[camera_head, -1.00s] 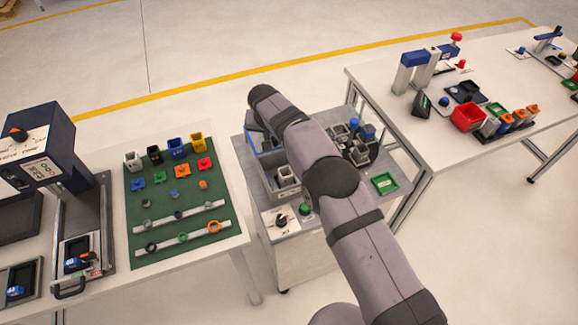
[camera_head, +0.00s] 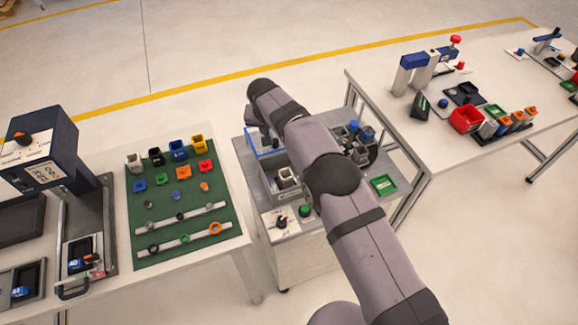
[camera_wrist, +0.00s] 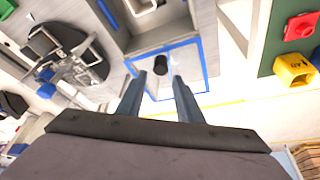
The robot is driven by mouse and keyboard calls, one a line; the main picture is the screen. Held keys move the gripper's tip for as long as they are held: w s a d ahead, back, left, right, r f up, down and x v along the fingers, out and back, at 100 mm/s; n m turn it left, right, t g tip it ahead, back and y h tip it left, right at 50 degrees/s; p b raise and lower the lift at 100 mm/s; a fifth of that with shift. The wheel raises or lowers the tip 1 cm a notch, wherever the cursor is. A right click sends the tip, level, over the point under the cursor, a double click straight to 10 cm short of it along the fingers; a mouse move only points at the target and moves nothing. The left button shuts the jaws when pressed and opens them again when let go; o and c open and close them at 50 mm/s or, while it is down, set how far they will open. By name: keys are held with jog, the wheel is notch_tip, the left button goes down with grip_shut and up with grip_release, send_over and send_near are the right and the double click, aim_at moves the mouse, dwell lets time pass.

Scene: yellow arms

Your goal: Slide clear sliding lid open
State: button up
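The clear sliding lid (camera_wrist: 187,66) has a blue frame and a black knob (camera_wrist: 161,64). In the wrist view it lies beyond the grey box (camera_wrist: 120,38), whose opening shows uncovered with a grey part inside. The floor shows through the lid. In the head view the blue frame (camera_head: 250,143) shows at the back of the box, partly hidden by my arm. My gripper (camera_wrist: 160,76) is open, its two fingers apart on either side of the knob in the picture, with gaps showing. I cannot tell how far above the knob they are.
A green tray (camera_head: 384,184) and a green button (camera_head: 305,210) are on the same station. A green mat (camera_head: 150,215) with coloured parts lies on the left table. Red and orange bins (camera_head: 467,117) stand on the right table. Floor separates the tables.

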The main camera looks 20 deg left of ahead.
jog(key=shift+r+p, duration=1.4)
jog(key=shift+r, duration=1)
jog(key=s+d+r+m+g+h, duration=0.1)
jog(key=d+r, duration=0.2)
jog(key=d, duration=1)
jog(key=s+d+r+g, duration=0.1)
jog(key=d+r, duration=0.2)
jog(key=d, duration=1.1)
jog(key=s+d+f+m+g, duration=0.1)
jog(key=s+d, duration=0.8)
jog(key=s, duration=0.3)
jog(key=s+d+f+m+g, duration=0.1)
jog(key=s+d, duration=0.9)
jog(key=s, duration=0.3)
jog(key=shift+s+f, duration=0.15)
jog(key=shift+f, duration=0.1)
